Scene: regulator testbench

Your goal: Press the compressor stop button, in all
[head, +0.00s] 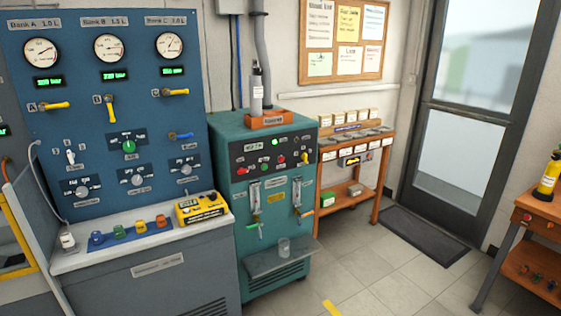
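The compressor appears to be the green cabinet (276,238) in the middle of the head view, standing beside the blue gauge panel. Its dark control panel (256,170) carries a small lit display (254,147), a lit green lamp (275,141) and several small buttons and knobs. Another red control (241,170) is at the left. The labels are too small to read, so I cannot tell which is the stop button. Neither gripper is in view.
The blue gauge panel (105,130) and its counter (120,258) stand at left, with a yellow device (203,207) on top. A wooden rack (375,205) is behind right.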

